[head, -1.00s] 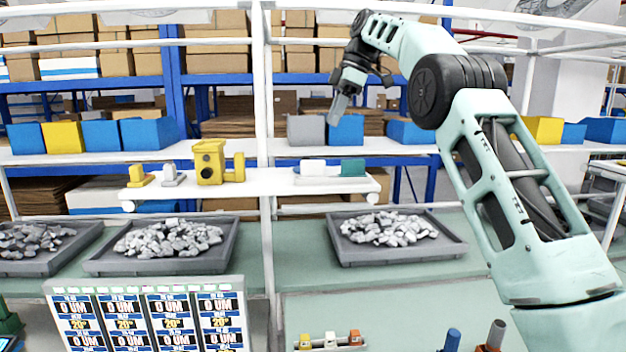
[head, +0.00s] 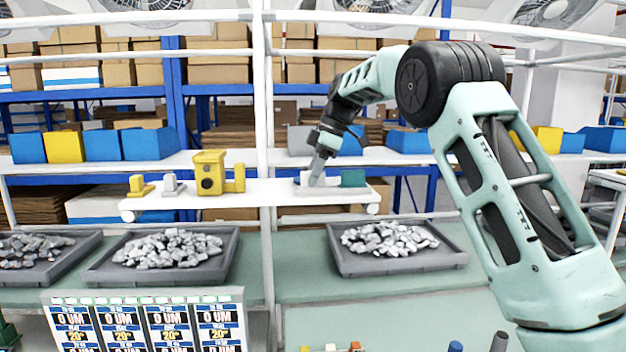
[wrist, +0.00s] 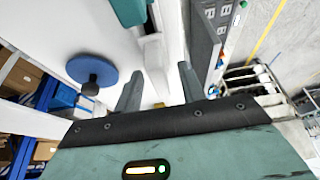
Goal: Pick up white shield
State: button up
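The white shield (head: 304,178) is a small pale block on a light tray (head: 345,190) at the right of the white shelf. My gripper (head: 317,178) points down at it and partly hides it. In the wrist view, the two fingers of my gripper (wrist: 160,82) are spread apart. A white piece that looks like the shield (wrist: 154,78) shows between the fingertips. I cannot tell whether either finger touches it.
A green block (head: 353,178) sits on the same tray, just right of my gripper; it also shows in the wrist view (wrist: 128,10). A yellow device (head: 210,172) stands farther left on the shelf. Trays of grey rubble (head: 395,265) lie below.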

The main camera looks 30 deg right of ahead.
jog(key=shift+a+f, duration=0.1)
jog(key=shift+f, duration=0.15)
jog(key=c, duration=0.9)
jog(key=shift+o, duration=0.2)
